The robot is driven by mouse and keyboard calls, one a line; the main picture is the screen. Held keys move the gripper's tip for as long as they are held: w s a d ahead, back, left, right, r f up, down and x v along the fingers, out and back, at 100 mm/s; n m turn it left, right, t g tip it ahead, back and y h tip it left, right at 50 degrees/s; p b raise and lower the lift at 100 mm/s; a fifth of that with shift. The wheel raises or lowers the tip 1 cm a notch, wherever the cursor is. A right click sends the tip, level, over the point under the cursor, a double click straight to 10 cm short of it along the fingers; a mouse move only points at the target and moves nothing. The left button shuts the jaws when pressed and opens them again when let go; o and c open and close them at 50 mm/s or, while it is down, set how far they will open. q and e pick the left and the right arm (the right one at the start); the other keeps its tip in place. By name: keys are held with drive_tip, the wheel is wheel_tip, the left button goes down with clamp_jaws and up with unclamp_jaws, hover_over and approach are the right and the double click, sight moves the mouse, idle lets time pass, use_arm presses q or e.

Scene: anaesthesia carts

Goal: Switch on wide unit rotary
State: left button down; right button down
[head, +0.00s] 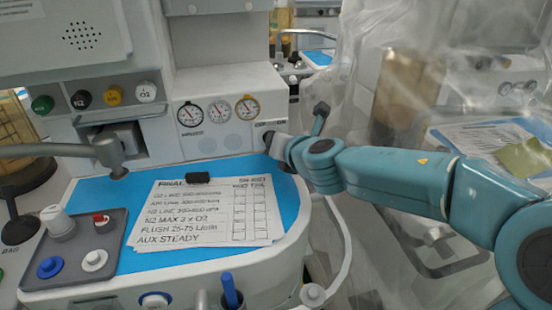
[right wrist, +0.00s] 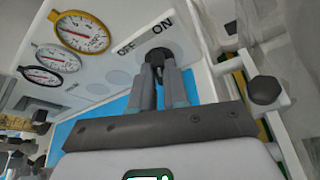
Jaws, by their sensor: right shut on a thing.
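The wide unit's rotary is a dark round knob (right wrist: 158,56) on the pale front panel, under the printed words OFF and ON in the right wrist view. My right gripper (right wrist: 160,78) is shut on the knob, with one finger on each side of its grip. The fingers hide part of the knob, and I cannot tell which word it points to. In the head view my right gripper (head: 270,142) is at the panel's right end, beside the gauges, and it hides the knob there. My left gripper is not in view.
Three round gauges (head: 218,111) sit left of the knob. A blue worktop (head: 215,172) below holds a printed checklist (head: 205,212) with a black clip. A grey tray (head: 75,250) with several knobs stands at left. Clear plastic sheeting (head: 455,75) covers equipment at right.

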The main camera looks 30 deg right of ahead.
drive_tip(key=shift+d+f+m+y+b, duration=0.2)
drive_tip(key=shift+m+y+b, duration=0.4)
drive_tip(key=shift+b, duration=0.7)
drive_tip(key=shift+a, duration=0.1)
drive_tip(key=c, duration=1.1)
unclamp_jaws()
drive_tip(key=shift+r, duration=0.1)
drive_tip(key=p+v, duration=0.2)
drive_tip(key=v, duration=0.3)
drive_tip(key=p+v, duration=0.2)
drive_tip(key=v, duration=0.4)
drive_tip(key=p+v, duration=0.2)
drive_tip(key=v, duration=0.3)
drive_tip(key=shift+s+f, duration=0.25)
drive_tip(key=shift+s, duration=0.05)
